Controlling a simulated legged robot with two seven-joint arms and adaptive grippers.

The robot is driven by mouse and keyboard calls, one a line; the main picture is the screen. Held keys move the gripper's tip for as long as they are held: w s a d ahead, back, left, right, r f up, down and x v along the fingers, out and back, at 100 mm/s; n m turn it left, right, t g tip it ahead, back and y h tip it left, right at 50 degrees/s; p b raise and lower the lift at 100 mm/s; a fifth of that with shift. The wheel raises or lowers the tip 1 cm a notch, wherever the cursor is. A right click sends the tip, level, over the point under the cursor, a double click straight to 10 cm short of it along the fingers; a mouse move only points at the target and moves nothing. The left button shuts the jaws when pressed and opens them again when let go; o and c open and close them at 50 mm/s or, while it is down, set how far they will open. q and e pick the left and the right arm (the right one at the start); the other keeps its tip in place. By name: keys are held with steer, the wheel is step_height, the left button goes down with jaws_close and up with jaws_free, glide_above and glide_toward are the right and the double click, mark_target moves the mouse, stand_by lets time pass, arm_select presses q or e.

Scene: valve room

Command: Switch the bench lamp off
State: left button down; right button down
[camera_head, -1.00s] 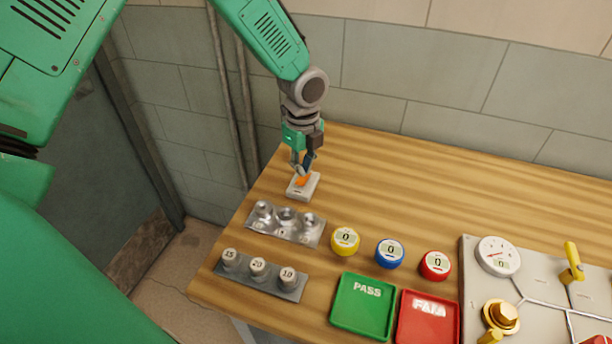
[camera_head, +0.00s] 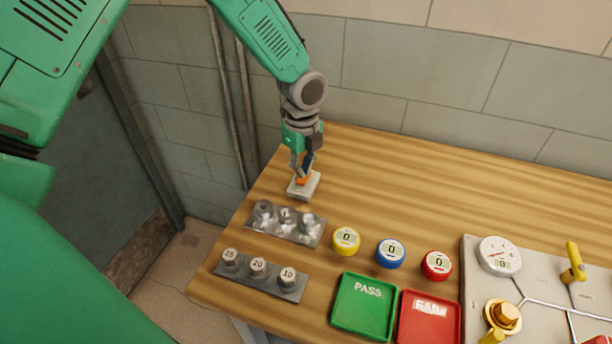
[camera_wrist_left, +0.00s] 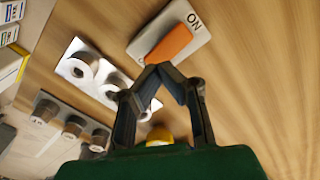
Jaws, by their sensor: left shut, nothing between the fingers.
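The switch is a pale grey box with an orange rocker (camera_wrist_left: 168,48), and it lies on the wooden bench near its back left corner. It also shows in the head view as a small grey box (camera_head: 304,190). ON is printed at the rocker's upper right end in the wrist view; the marking at the other end is mostly hidden. My left gripper (camera_head: 300,176) points down at the switch, shut and empty. Its fingertips (camera_wrist_left: 160,70) meet at the rocker's lower edge; whether they touch is unclear. The lamp itself and my right gripper are not seen.
A metal plate with round sockets (camera_head: 284,224) and a plate of numbered weights (camera_head: 259,274) lie in front. Yellow (camera_head: 346,241), blue and red counters, a green tray (camera_head: 363,305), a red tray (camera_head: 429,320) and a valve panel (camera_head: 540,275) stand right. The back bench is clear.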

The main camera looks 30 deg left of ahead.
mark_target(301, 180)
arm_select(q)
steer(key=shift+f, duration=0.15)
steer(key=shift+a+f, duration=0.3)
steer(key=shift+a, duration=0.05)
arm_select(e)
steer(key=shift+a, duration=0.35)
arm_select(q)
steer(key=shift+d+f, duration=0.25)
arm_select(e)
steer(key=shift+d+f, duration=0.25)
